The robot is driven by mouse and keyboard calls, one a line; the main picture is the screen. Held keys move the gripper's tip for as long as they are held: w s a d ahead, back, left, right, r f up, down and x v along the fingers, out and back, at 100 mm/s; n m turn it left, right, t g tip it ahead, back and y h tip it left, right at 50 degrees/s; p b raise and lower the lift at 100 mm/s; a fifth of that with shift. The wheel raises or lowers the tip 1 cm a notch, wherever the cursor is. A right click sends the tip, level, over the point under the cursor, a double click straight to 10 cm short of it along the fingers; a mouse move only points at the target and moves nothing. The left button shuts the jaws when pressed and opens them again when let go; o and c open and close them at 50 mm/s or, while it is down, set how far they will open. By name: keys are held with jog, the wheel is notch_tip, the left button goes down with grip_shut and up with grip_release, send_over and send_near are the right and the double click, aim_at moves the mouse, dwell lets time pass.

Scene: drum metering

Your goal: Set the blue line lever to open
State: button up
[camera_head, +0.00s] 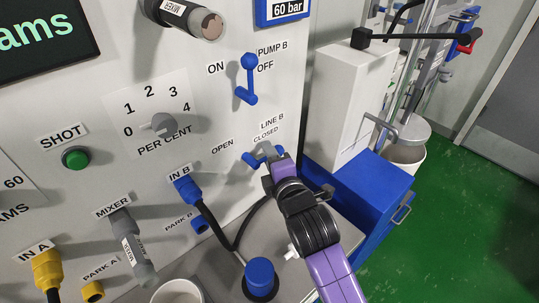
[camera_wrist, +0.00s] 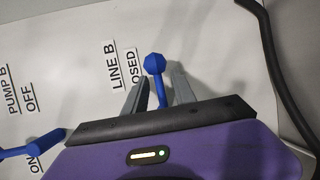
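The blue line lever (camera_head: 252,159) is on the white panel under the LINE B label, with OPEN marked to its left and CLOSED above it. Its shaft and round knob show in the wrist view (camera_wrist: 154,66), beside the CLOSED label. My gripper (camera_head: 270,156) is at the lever from the right. In the wrist view its two grey fingers (camera_wrist: 158,88) stand apart, one on each side of the lever shaft, with small gaps visible. The lower part of the lever is hidden behind my gripper.
The blue pump B lever (camera_head: 249,75) is above, between ON and OFF. A blue IN B connector (camera_head: 186,188) with a black hose is at the lower left. A blue box (camera_head: 365,195) stands right of the panel. Green floor (camera_head: 490,220) is clear at the right.

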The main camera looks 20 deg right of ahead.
grip_shut()
dwell(1.4)
